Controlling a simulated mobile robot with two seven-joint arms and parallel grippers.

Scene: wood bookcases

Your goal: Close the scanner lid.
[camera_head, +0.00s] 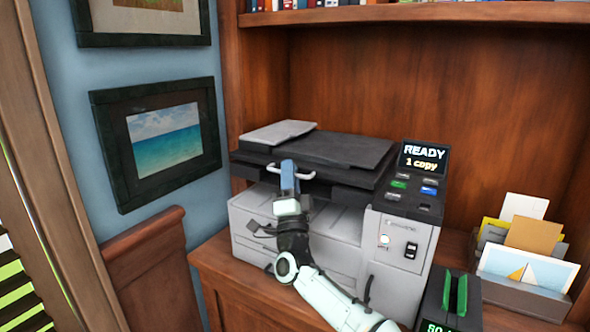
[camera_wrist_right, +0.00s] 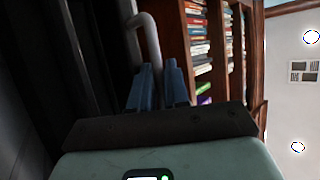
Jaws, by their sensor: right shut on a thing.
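The scanner lid (camera_head: 330,149) is the dark flat cover on top of the grey and white copier (camera_head: 345,228). It lies about level over the body; any thin gap under it cannot be made out. A pale bar handle (camera_head: 307,176) sits at the lid's front edge. My right gripper (camera_head: 288,166) is at this handle from the front, its blue fingers shut on it. In the right wrist view the handle (camera_wrist_right: 148,35) runs down to the blue fingers of the gripper (camera_wrist_right: 158,72). My left gripper is not in view.
A control panel with a lit READY screen (camera_head: 425,158) stands at the copier's right. A card holder (camera_head: 520,290) and a small dark device (camera_head: 450,305) stand farther right. Wood bookcase walls enclose the back and left side. A shelf of books (camera_head: 300,4) is above.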

